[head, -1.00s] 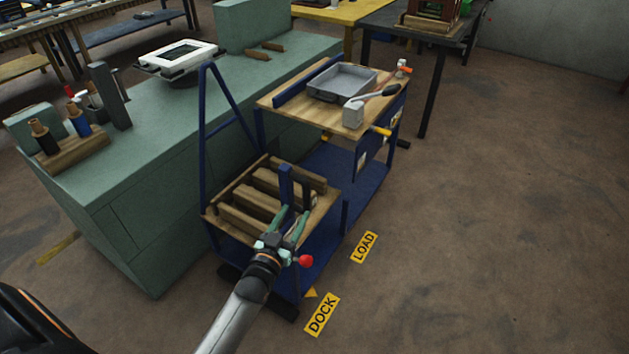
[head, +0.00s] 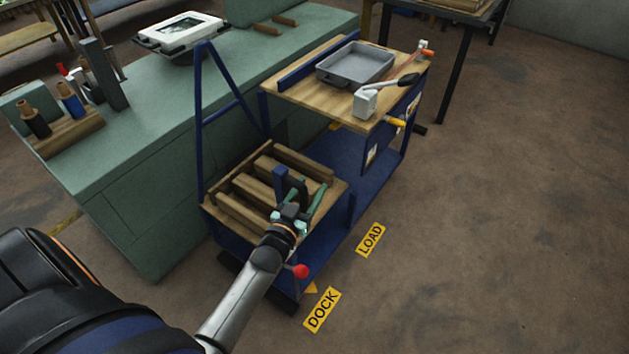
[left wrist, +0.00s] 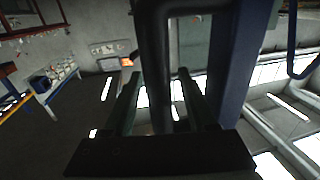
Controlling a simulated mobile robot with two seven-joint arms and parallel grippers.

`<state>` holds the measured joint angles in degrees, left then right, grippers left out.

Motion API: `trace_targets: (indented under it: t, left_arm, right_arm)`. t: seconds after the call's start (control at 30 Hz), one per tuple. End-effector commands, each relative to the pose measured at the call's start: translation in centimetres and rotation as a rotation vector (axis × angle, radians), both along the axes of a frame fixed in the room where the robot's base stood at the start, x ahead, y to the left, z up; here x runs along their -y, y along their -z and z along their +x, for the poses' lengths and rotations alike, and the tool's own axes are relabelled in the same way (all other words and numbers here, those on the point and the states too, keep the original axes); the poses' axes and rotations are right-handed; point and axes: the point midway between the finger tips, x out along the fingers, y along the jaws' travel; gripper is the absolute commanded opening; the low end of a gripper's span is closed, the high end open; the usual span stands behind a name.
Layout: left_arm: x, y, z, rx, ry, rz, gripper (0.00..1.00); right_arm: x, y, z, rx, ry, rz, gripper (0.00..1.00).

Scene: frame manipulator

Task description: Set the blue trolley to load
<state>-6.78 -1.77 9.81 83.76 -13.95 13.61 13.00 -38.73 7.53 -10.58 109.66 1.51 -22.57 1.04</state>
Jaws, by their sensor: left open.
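The blue trolley (head: 228,229) stands low beside the green bench, with wooden slats on its deck. A blue upright post (head: 281,188) with a black handle rises from its near end. A yellow pointer (head: 311,288) at its foot lies beside the yellow DOCK label (head: 321,310). The yellow LOAD label (head: 370,240) is farther along the floor. My left gripper (head: 306,193) is open at the handle. In the left wrist view, the black handle bar (left wrist: 156,60) lies between the fingers, with the blue post (left wrist: 238,70) to the right. My right gripper is not in view.
A red knob (head: 300,271) sits low at the trolley's near side. Behind is a blue-framed workbench (head: 290,90) with a grey tray (head: 355,62) and a lever (head: 385,92). The green bench (head: 130,170) borders the left. Floor at the right is clear.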

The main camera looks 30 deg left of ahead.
Motion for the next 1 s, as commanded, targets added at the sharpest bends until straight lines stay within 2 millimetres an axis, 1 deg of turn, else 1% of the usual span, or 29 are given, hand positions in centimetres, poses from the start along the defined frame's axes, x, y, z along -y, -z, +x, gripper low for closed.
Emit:
trace_targets:
  t: [0.23, 0.27, 0.73, 0.77, 1.0]
  left_arm:
    - [-0.01, 0.03, -0.04, -0.001, -0.001, 0.000, 0.57]
    - [0.00, 0.03, -0.04, -0.001, -0.001, 0.000, 0.55]
    - [0.01, 0.03, -0.03, -0.001, 0.000, 0.000, 0.02]
    - [0.01, 0.03, -0.03, -0.001, 0.000, 0.000, 0.00]
    - [0.01, 0.01, -0.02, 0.000, 0.000, 0.000, 0.00]
  right_arm:
    - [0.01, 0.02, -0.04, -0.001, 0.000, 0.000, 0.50]
    - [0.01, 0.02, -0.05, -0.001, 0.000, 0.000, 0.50]
    - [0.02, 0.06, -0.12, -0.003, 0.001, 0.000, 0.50]
    - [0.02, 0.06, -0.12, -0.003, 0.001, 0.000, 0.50]
    - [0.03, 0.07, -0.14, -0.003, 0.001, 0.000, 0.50]
